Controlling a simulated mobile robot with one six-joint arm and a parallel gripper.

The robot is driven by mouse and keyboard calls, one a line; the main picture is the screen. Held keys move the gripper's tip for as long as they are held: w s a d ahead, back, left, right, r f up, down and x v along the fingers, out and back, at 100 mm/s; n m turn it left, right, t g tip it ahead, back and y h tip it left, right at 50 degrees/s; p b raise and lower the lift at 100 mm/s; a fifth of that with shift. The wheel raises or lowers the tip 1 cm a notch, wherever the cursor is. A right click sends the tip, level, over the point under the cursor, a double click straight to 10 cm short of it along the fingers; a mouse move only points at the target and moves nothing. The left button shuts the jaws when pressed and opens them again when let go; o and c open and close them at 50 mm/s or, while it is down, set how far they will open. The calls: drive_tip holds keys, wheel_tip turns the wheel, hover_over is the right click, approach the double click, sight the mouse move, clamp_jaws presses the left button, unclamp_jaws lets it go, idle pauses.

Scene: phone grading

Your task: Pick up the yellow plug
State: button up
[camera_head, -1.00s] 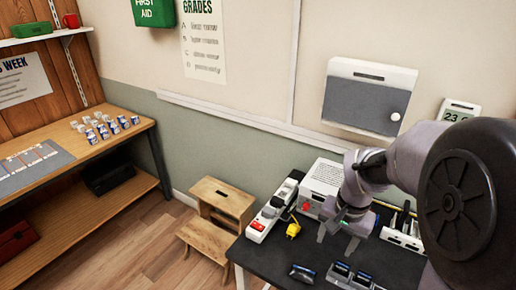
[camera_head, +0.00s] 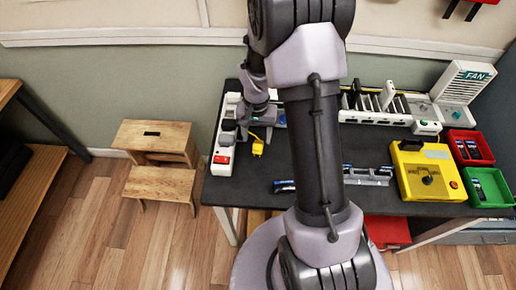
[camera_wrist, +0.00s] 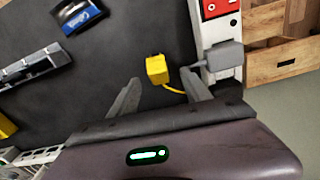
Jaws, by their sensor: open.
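The yellow plug (camera_head: 258,148) lies on the dark table, just right of the white power strip (camera_head: 223,150). In the wrist view the yellow plug (camera_wrist: 157,69) sits ahead of and roughly between the two fingertips. Its yellow cord runs right and passes behind the right finger. My gripper (camera_wrist: 161,80) is open and empty, with a finger on either side of the plug's line. In the head view my gripper (camera_head: 256,132) is small beside the plug, partly hidden by my arm.
A grey plug (camera_wrist: 223,55) sits on the power strip, close to my right finger. A blue-screened phone (camera_wrist: 78,14) lies at upper left in the wrist view. A yellow box (camera_head: 425,170) and red and green trays (camera_head: 488,187) stand at right. A wooden step stool (camera_head: 158,185) stands left of the table.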

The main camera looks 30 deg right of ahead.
sight(258, 144)
drive_tip(key=f, duration=0.1)
drive_tip(key=f+b, duration=0.1)
drive_tip(key=f, duration=0.1)
drive_tip(key=f+b, duration=0.1)
drive_tip(key=f, duration=0.1)
drive_tip(key=shift+s+f, duration=0.1)
drive_tip(key=shift+s, duration=0.15)
drive_tip(key=shift+c, duration=0.8)
clamp_jaws()
drive_tip(key=shift+r, duration=0.2)
